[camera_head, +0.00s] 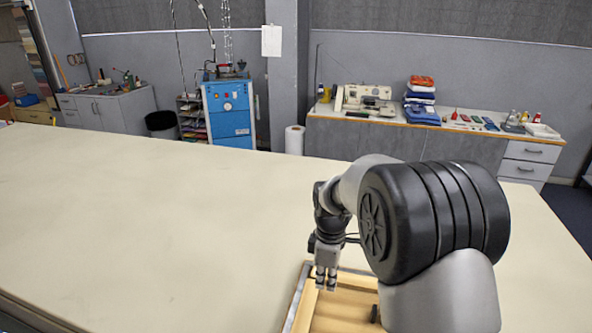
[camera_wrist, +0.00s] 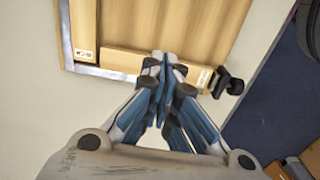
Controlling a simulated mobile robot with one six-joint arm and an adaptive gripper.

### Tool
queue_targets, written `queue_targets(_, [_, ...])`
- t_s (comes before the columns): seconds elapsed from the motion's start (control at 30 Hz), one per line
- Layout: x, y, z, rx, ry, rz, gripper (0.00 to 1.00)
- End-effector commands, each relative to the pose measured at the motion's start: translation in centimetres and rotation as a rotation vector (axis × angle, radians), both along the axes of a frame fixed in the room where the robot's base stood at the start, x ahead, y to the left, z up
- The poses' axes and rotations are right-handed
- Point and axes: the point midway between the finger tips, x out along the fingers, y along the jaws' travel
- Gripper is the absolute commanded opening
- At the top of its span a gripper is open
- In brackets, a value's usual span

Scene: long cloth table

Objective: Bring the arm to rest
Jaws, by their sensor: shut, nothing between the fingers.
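My gripper (camera_head: 326,278) hangs from my arm at the lower middle of the head view, fingers pointing down. In the wrist view my gripper (camera_wrist: 165,62) has its fingertips together, with nothing between them. The tray also shows in the wrist view (camera_wrist: 150,28), with wooden slats or blocks inside and small printed labels. My arm hides the tray's right part in the head view. Whether the fingertips touch the tray I cannot tell.
The long cream table (camera_head: 150,220) is clear to the left of my arm. A small black clamp-like piece (camera_wrist: 226,82) is at the tray's edge in the wrist view. A back counter (camera_head: 400,130) with folded cloths and tools, and a blue cabinet (camera_head: 230,112), stand beyond the table.

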Motion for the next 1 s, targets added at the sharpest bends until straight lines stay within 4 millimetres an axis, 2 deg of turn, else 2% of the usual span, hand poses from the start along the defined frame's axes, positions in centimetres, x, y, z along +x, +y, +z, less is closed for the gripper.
queue_targets(0.17, [-2.7, -0.8, 5.4, 0.009, -0.060, -0.152, 0.00])
queue_targets(0.3, [-7.2, -1.8, 10.6, 0.030, -0.122, -0.354, 0.00])
queue_targets(0.5, [-14.6, -2.9, 15.4, 0.079, -0.207, -0.645, 0.00])
queue_targets(0.63, [-19.6, -3.5, 17.0, 0.126, -0.260, -0.832, 0.00])
queue_targets(0.8, [-25.2, -4.0, 17.1, 0.191, -0.314, -1.049, 0.00])
queue_targets(0.9, [-27.4, -4.2, 16.7, 0.223, -0.335, -1.141, 0.00])
queue_targets(1.0, [-28.6, -4.3, 16.3, 0.244, -0.346, -1.200, 0.00])
